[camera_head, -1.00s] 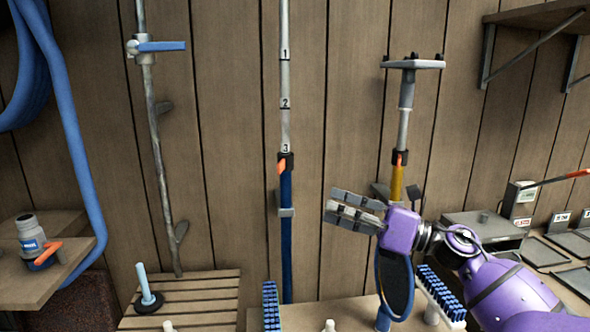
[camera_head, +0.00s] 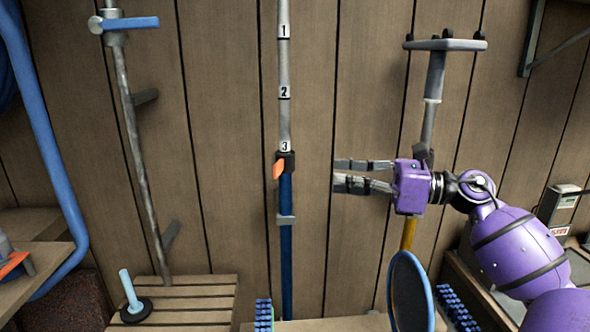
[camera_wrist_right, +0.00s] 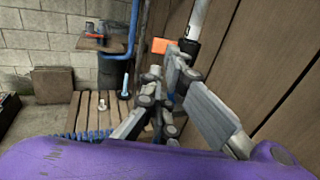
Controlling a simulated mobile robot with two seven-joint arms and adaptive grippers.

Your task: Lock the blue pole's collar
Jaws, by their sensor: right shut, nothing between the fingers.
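The blue pole (camera_head: 287,245) stands upright against the plank wall, with a grey upper tube marked 1, 2 and 3. Its black collar (camera_head: 286,158) sits just below the 3 mark. The collar's orange lever (camera_head: 279,170) sticks out, angled down and left. In the right wrist view the orange lever (camera_wrist_right: 160,46) shows beyond the fingers, beside the grey tube (camera_wrist_right: 196,18). My right gripper (camera_head: 338,175) is shut and empty, right of the collar at nearly its height, fingers pointing left at it with a gap between. My left gripper is out of view.
A yellow pole (camera_head: 408,234) with a flat grey head (camera_head: 445,45) stands behind my right gripper. A blue-rimmed oval net or paddle (camera_head: 410,290) is below it. A grey pole with a blue-handled valve (camera_head: 130,24) stands left. A slatted bench (camera_head: 190,300) lies below.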

